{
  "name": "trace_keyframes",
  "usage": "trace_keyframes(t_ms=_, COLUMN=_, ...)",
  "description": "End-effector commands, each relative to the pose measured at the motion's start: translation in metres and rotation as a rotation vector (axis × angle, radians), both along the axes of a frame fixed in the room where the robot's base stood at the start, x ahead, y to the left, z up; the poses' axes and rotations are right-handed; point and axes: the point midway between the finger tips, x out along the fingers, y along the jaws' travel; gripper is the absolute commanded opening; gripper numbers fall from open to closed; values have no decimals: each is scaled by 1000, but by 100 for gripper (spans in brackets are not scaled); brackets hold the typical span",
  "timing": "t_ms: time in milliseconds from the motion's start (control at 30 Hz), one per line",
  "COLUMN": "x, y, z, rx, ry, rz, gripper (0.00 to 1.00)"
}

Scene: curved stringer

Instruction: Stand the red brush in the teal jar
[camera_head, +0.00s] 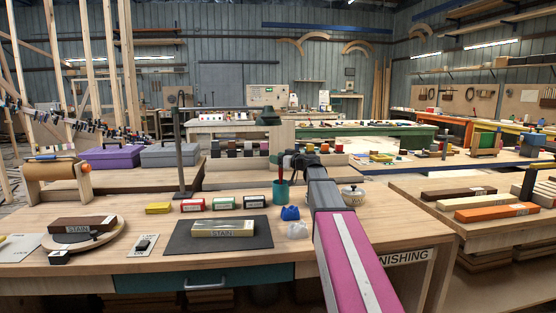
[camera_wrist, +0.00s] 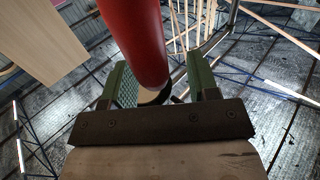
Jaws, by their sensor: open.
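The teal jar (camera_head: 281,194) stands upright on the workbench, left of my arm. The red brush (camera_head: 280,172) stands in it, its red part rising above the rim; the rest is hidden inside the jar. My gripper (camera_head: 303,160) is just right of and above the jar in the head view; its fingers are hard to make out there. In the wrist view my gripper (camera_wrist: 165,82) is open, with green fingers apart. The thick red brush (camera_wrist: 143,40) shows between them, nearer the left finger. I cannot tell whether it touches that finger.
A blue lump (camera_head: 290,213) and a pale lump (camera_head: 298,230) lie in front of the jar. A small lidded pot (camera_head: 352,195) stands right of my arm. Small colored boxes (camera_head: 193,205) line the left. A dark mat (camera_head: 180,238) holds a STAIN block.

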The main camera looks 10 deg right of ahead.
Motion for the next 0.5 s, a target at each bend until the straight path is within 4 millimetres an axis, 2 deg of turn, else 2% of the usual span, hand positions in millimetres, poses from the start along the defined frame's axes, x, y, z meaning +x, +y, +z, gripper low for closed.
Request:
trace_keyframes(t_ms=167, x=-8, y=-7, z=0, rx=0, ry=0, rz=-1, gripper=55)
trace_keyframes(t_ms=500, x=-52, y=-50, z=-1, rx=0, ry=0, rz=-2, gripper=55)
